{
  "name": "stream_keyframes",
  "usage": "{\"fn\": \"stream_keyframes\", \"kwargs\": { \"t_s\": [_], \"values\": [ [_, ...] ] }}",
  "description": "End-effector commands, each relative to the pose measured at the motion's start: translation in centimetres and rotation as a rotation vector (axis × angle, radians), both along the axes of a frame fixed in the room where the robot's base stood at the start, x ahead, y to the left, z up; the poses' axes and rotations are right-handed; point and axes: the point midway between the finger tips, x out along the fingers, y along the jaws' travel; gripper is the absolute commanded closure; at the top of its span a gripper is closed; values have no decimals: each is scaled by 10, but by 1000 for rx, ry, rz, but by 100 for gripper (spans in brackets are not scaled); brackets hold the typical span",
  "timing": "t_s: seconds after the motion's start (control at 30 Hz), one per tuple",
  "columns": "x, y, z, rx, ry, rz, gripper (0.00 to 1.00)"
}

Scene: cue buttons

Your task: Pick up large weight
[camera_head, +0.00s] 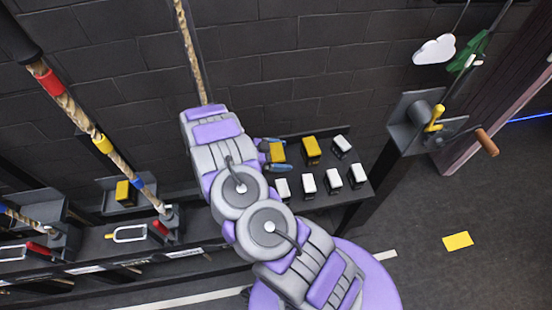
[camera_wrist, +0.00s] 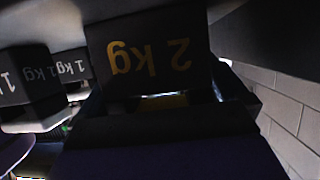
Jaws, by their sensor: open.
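A large weight (camera_head: 278,153) with a yellow top stands on the dark shelf in the head view. In the wrist view its dark face (camera_wrist: 150,55) fills the upper middle, with "2 kg" in yellow, upside down. My gripper (camera_head: 274,155) is open at that weight, one finger seen on its far side and one on its near side. Whether the fingers touch it cannot be told. A second yellow-topped weight (camera_head: 311,150) stands just to the right. My arm hides the left part of the shelf.
White-topped smaller weights (camera_head: 308,182) stand in front and to the right; "1 kg" weights (camera_wrist: 22,80) show close at the left in the wrist view. A brick wall (camera_head: 330,80) is behind. A crank (camera_head: 462,132) stands to the right. Another yellow-topped block (camera_head: 125,194) is at the left.

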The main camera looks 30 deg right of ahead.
Motion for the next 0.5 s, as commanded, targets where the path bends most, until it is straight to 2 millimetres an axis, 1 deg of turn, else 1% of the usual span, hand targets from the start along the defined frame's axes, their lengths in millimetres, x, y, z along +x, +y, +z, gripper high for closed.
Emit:
{"fn": "stream_keyframes", "kwargs": {
  "t_s": [0.07,0.5],
  "values": [
    [0,0,0,0,0,0,0],
    [1,0,0,1,-1,1,41]
  ]
}}
